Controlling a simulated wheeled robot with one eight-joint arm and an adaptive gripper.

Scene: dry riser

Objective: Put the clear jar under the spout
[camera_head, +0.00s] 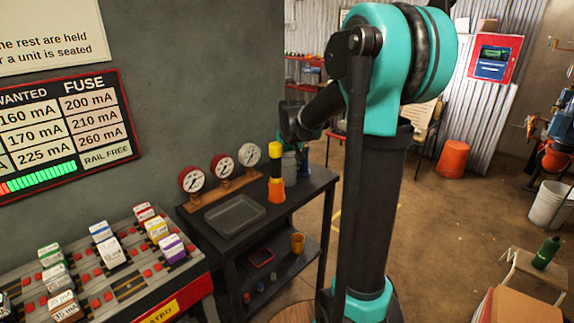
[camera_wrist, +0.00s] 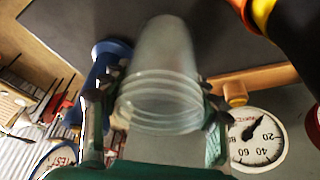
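In the head view my arm hides most of the gripper; a greyish, see-through shape (camera_head: 289,166) behind the orange, yellow and black upright thing (camera_head: 276,172) looks like the jar. I cannot make out a spout for certain in either view.
A dark bench (camera_head: 312,187) carries a grey tray (camera_head: 233,216) and a wooden strip with several gauges (camera_head: 222,166). One gauge (camera_wrist: 258,140) shows upside down in the wrist view. A blue thing (camera_wrist: 103,60) stands close beside the jar. An orange cup (camera_head: 297,243) sits on the lower shelf.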

